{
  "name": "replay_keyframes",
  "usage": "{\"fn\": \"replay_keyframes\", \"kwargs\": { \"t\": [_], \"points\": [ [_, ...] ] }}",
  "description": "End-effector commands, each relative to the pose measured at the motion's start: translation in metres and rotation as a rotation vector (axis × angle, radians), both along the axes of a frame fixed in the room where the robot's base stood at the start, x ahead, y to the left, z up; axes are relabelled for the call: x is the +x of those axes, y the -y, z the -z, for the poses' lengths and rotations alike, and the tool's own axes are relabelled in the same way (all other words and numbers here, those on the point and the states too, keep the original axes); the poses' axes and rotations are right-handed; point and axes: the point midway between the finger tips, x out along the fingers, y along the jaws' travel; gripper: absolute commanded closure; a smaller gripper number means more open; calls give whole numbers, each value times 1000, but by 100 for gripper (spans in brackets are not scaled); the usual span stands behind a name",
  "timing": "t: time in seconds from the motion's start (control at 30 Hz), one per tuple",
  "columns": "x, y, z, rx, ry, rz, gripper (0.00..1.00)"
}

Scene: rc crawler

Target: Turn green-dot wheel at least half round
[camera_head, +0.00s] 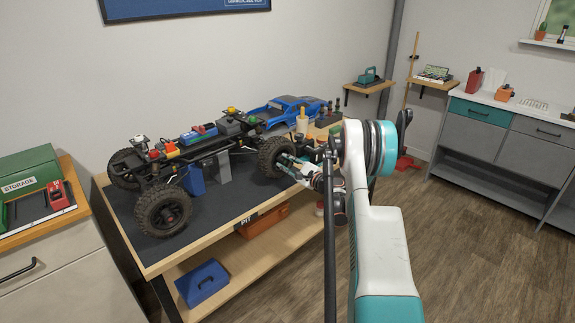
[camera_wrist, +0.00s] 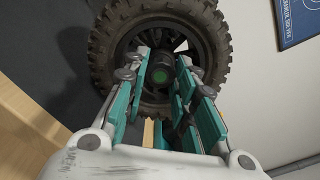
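The green-dot wheel (camera_head: 271,157) is a black knobby tyre on the crawler's near right corner. It fills the top of the wrist view (camera_wrist: 104,45). The green dot (camera_wrist: 158,76) shows on its dark hub. My gripper (camera_wrist: 163,62) faces the hub, with its teal-padded fingers apart, one on each side of the hub and dot. Whether the fingertips touch the hub or spokes cannot be told. In the head view my gripper (camera_head: 285,160) reaches the wheel from the right. The crawler chassis (camera_head: 205,143) stands on the bench, partly on a blue block and a grey stand.
The bench (camera_head: 165,262) has a dark mat. Another front wheel (camera_head: 163,211) is at its near edge. A blue body shell (camera_head: 285,110) and upright tools lie behind my gripper. A blue box (camera_head: 202,283) and an orange bin (camera_head: 262,221) are on the lower shelf.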

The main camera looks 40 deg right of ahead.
Motion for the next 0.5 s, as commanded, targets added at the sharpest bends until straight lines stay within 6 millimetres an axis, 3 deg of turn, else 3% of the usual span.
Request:
{"fn": "replay_keyframes", "kwargs": {
  "t": [0.5],
  "points": [
    [0, 0, 0, 88, -7, 0, 100]
  ]
}}
